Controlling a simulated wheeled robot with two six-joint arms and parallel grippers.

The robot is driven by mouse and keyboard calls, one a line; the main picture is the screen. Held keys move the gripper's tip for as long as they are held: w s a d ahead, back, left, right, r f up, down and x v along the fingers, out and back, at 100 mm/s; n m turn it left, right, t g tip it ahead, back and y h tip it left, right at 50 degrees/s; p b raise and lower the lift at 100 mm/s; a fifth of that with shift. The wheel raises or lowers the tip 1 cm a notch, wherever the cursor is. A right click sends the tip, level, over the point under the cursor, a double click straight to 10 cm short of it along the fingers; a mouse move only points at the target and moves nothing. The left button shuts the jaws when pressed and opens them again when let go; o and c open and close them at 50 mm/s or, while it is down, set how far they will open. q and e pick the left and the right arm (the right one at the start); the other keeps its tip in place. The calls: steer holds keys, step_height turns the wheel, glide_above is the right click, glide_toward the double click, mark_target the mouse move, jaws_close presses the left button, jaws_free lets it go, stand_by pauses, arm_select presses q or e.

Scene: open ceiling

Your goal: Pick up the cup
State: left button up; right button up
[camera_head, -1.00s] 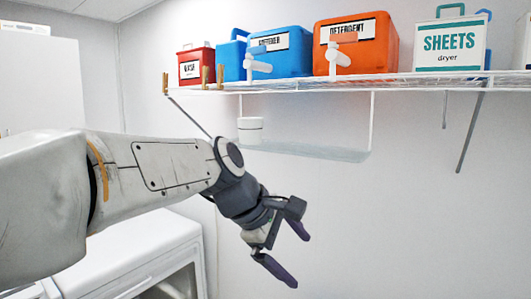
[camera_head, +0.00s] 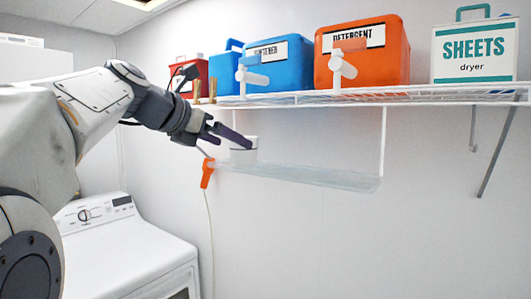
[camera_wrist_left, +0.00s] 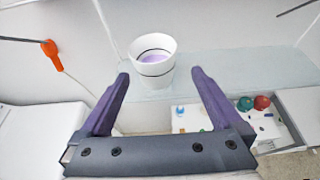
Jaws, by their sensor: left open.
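A white cup (camera_head: 244,151) stands upright at the left end of a clear hanging shelf (camera_head: 310,176). In the left wrist view the cup (camera_wrist_left: 153,61) has a dark band and something purple inside. My left gripper (camera_head: 229,138) is open, with its dark purple fingers reaching toward the cup. In the left wrist view the fingers (camera_wrist_left: 159,78) are spread, and the cup is just beyond the tips, roughly centred between them. In the head view a finger hides part of the cup. My right gripper is not in view.
A white wire shelf (camera_head: 440,96) above carries a red box (camera_head: 195,80), blue containers (camera_head: 275,75), an orange detergent box (camera_head: 375,65) and a sheets box (camera_head: 476,50). An orange hook-like object (camera_head: 207,173) hangs left of the clear shelf. A white washer (camera_head: 125,250) stands below.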

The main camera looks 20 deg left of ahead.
mark_target(235, 145)
arm_select(q)
steer(key=x, duration=0.2)
steer(key=p+x, duration=0.1)
steer(key=x, duration=0.2)
steer(key=shift+w+a, duration=0.2)
steer(key=shift+w+d, duration=0.1)
steer(key=shift+w, duration=0.2)
steer(key=p+x, duration=0.1)
steer(key=x, duration=0.2)
steer(key=shift+w+f+p, duration=0.15)
steer(key=shift+w+p, duration=0.25)
steer(key=shift+w+d+f, duration=0.1)
steer(key=shift+w+f, duration=0.1)
steer(key=shift+w, duration=0.1)
steer(key=c, duration=1.3)
steer(key=shift+o, duration=0.2)
steer(key=shift+r, duration=0.1)
